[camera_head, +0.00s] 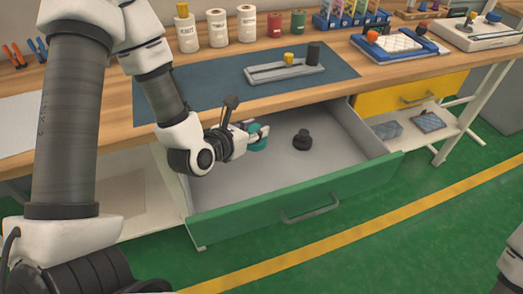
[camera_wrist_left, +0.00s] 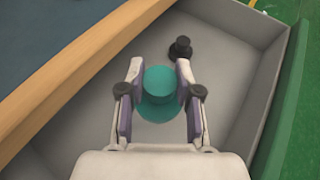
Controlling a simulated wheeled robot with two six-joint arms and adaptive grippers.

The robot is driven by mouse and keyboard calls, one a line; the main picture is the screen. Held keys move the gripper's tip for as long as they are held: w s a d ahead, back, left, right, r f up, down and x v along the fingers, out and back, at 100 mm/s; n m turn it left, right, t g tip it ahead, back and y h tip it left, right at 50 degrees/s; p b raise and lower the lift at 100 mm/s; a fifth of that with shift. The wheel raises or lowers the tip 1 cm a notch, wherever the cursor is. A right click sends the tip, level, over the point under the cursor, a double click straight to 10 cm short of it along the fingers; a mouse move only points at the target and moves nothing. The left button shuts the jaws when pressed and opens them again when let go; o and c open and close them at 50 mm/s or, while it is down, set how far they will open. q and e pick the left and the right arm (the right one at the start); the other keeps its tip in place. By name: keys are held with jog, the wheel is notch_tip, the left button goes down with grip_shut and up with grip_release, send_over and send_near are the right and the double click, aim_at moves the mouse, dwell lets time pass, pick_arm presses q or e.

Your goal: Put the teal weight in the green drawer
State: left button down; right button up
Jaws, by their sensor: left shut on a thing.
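The green drawer (camera_head: 300,194) is pulled open below the workbench. My left gripper (camera_head: 252,136) is over the left part of the open drawer, shut on the teal weight (camera_head: 259,142). In the left wrist view the teal weight (camera_wrist_left: 160,92) sits between the two fingers (camera_wrist_left: 160,85), with the grey drawer floor (camera_wrist_left: 90,135) beneath it. I cannot tell whether the weight touches the floor. A black weight (camera_head: 302,140) stands inside the drawer to the right of the gripper; it also shows in the left wrist view (camera_wrist_left: 181,49). My right gripper is not in view.
The wooden workbench (camera_head: 110,125) edge runs close behind the gripper. On it are a dark blue mat (camera_head: 190,90) with a grey fixture (camera_head: 285,70), and several bottles. A yellow drawer (camera_head: 410,92) is to the right.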

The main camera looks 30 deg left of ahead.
pick_arm(q)
notch_tip(320, 180, down, 11)
jog(key=b, duration=0.2)
jog(key=shift+w+b, duration=0.15)
jog(key=shift+b, duration=0.15)
jog(key=w+a, duration=0.1)
jog(key=a, duration=0.1)
jog(key=w+a+p, duration=0.1)
jog(key=w+a, duration=0.1)
jog(key=w+a+r+p, duration=0.1)
jog(key=w+a, duration=0.1)
jog(key=shift+w, duration=0.25)
jog(key=shift+s+f, duration=0.1)
jog(key=shift+f, duration=0.65)
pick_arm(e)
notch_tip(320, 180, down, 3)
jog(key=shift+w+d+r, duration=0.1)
pick_arm(q)
jog(key=shift+f, duration=0.2)
jog(key=c, duration=0.8)
grip_release()
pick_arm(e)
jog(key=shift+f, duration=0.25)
